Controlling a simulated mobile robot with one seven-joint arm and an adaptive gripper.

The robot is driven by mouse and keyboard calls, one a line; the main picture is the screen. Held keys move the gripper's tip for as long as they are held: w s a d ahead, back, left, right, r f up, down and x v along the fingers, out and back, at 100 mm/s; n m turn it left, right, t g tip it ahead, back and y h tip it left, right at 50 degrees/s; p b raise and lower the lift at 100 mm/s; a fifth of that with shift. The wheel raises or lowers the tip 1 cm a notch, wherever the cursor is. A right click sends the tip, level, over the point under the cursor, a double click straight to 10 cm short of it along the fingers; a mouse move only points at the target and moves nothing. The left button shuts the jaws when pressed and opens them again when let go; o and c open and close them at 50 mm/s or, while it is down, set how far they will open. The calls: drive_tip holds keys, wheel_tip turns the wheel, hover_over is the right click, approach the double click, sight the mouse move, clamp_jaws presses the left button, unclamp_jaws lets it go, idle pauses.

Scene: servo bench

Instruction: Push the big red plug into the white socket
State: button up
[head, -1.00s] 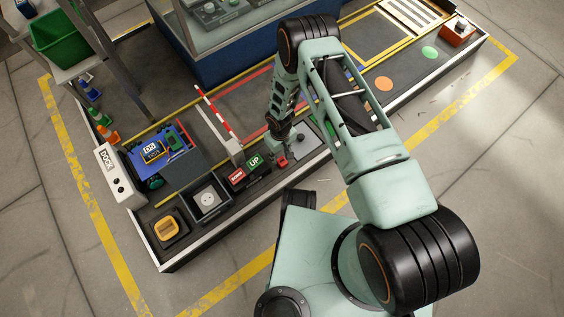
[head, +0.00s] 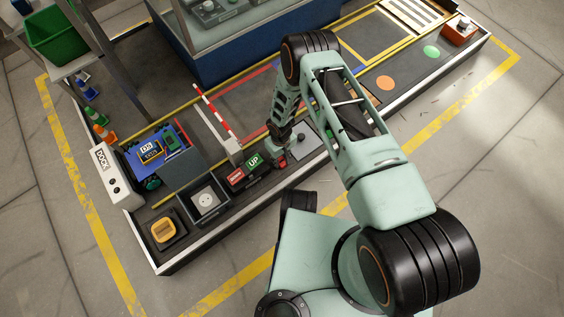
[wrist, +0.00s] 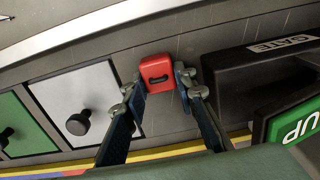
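The big red plug (wrist: 157,68) is a red block with a dark slot, seen between the fingers of my gripper (wrist: 161,77) in the wrist view. The fingers are apart, one on each side of it; I see a small gap on the right, and contact on the left is unclear. In the head view the plug (head: 281,162) shows at the foot of my gripper (head: 283,152), low over the bench. The white socket (head: 206,200) is a pale square plate with holes in a dark frame, left of the gripper.
A grey plate with a black knob (wrist: 78,105) lies beside the plug. A yellow block (head: 164,230) sits left of the socket.

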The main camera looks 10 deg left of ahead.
sight(281, 160)
drive_tip(key=shift+c, duration=0.5)
wheel_tip(281, 160, up, 10)
drive_tip(key=p, duration=0.4)
drive_tip(key=w+d+r+m, duration=0.2)
drive_tip(key=w+d+r, duration=0.4)
drive_tip(key=r, duration=0.4)
drive_tip(key=w+d+r+m, duration=0.3)
drive_tip(key=w+d+r, duration=0.1)
drive_tip(key=w+r, duration=0.4)
drive_tip(key=d+r+m, duration=0.2)
drive_tip(key=d+r, duration=0.5)
drive_tip(key=r, duration=0.5)
drive_tip(key=d+r+m, duration=0.3)
drive_tip(key=d+r, duration=0.4)
drive_tip(key=r, duration=0.6)
drive_tip(key=shift+d, duration=0.4)
